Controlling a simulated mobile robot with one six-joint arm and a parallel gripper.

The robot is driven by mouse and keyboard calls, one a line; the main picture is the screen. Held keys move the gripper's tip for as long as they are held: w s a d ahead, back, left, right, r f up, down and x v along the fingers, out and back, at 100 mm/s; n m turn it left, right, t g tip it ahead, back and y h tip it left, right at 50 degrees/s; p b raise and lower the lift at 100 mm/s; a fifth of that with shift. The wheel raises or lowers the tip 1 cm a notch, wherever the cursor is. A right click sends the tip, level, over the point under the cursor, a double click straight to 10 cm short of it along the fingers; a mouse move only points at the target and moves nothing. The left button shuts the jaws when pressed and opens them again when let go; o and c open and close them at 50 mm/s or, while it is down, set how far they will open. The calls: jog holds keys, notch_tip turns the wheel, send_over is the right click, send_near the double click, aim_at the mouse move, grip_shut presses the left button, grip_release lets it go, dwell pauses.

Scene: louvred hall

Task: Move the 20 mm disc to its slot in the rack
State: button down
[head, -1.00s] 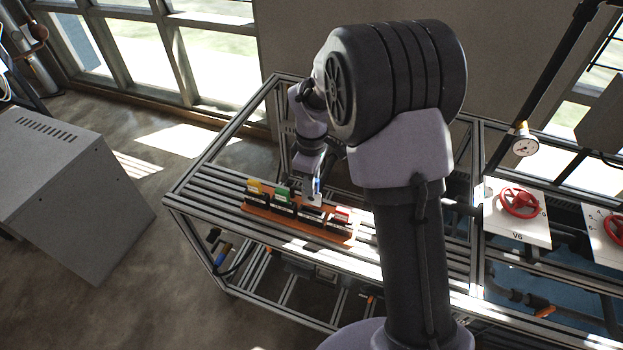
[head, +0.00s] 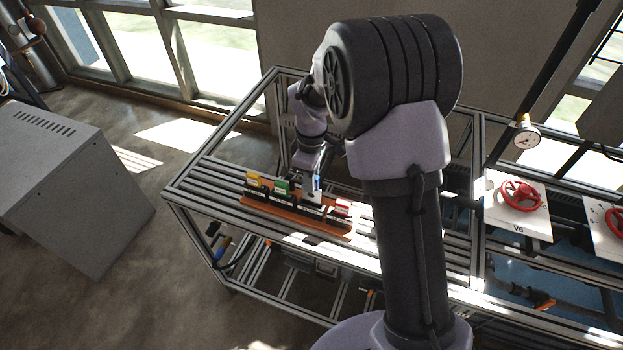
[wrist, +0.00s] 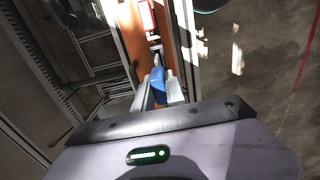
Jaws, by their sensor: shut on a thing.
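The rack (head: 325,232) is an orange-brown base with a row of black slotted holders, lying on the slatted bench top. A yellow piece (head: 254,178), a green piece (head: 282,186) and a red piece (head: 342,206) stand in it. My gripper (head: 314,192) is over the row, between green and red. It is shut on a blue disc (wrist: 159,84), seen nearly edge-on between the fingers in the wrist view; its size marking is not legible. The red piece (wrist: 148,17) shows beyond it. The fingers hide the disc's lower edge and whether it touches a holder.
The aluminium-framed bench (head: 185,198) has bare slats left of the rack. A panel with a red valve wheel (head: 520,196) and a pressure gauge (head: 527,138) stand at the right. A grey cabinet (head: 60,190) stands on the floor at left.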

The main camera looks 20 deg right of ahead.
aim_at(311, 201)
jog(key=shift+f, duration=0.2)
jog(key=shift+f+b, duration=2.2)
jog(key=shift+f, duration=0.85)
jog(key=shift+r, duration=0.1)
jog(key=c, duration=1.3)
grip_release()
jog(key=shift+r, duration=0.1)
notch_tip(311, 201, up, 7)
jog(key=p, duration=0.6)
jog(key=shift+r, duration=0.1)
jog(key=shift+f, duration=0.2)
